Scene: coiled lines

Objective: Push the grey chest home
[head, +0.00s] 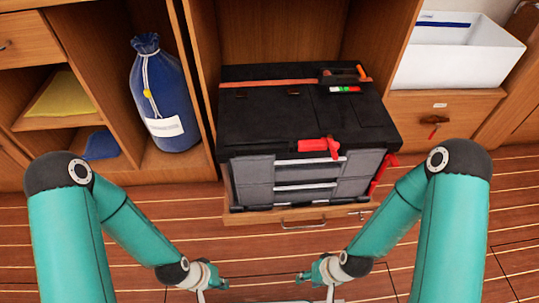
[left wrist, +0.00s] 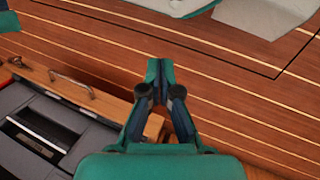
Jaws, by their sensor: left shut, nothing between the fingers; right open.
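The grey chest (head: 300,178) has a black lid, grey drawer fronts and red latches. It stands in the middle bay of the wooden cabinet, its front jutting out over a low wooden drawer. Part of it shows at the lower left of the left wrist view (left wrist: 58,125). My left gripper (head: 222,284) is in front of and below the chest, apart from it; in the left wrist view (left wrist: 158,68) its fingers are shut and empty over the floor. My right gripper (head: 306,277) is in front of the chest too, open and not touching it.
A blue sack (head: 165,100) stands in the bay left of the chest. A white bin (head: 455,65) sits on the cabinet to the right, above a drawer (head: 408,112) with an orange-brown tag. The striped wooden floor (head: 250,257) before the chest is clear.

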